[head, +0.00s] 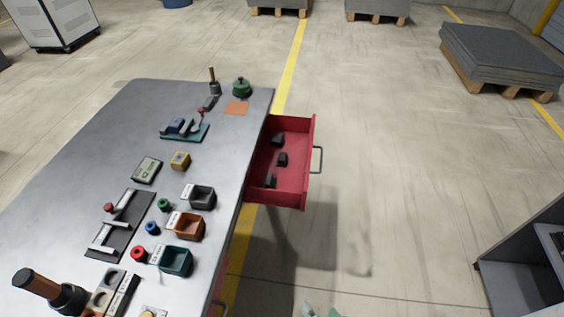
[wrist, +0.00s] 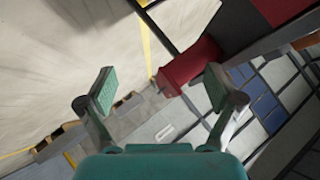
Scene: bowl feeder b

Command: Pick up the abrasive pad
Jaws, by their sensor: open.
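A flat orange-brown square (head: 236,107), which looks like the abrasive pad, lies at the far right end of the grey workbench (head: 135,98). It is just in front of a green round-bodied object (head: 241,88). I cannot make out the pad in the wrist view. My gripper (wrist: 158,90) is open in the wrist view, with nothing between its teal-padded fingers. Small teal tips at the bottom edge of the head view appear to be my gripper, right of the bench and far from the pad.
A red drawer (head: 309,165) stands open from the bench's right side, with several dark items inside. Small bins, including a brown one (head: 188,226), line the bench's right edge. A grey cabinet (head: 520,260) stands at the lower right. Floor between is clear.

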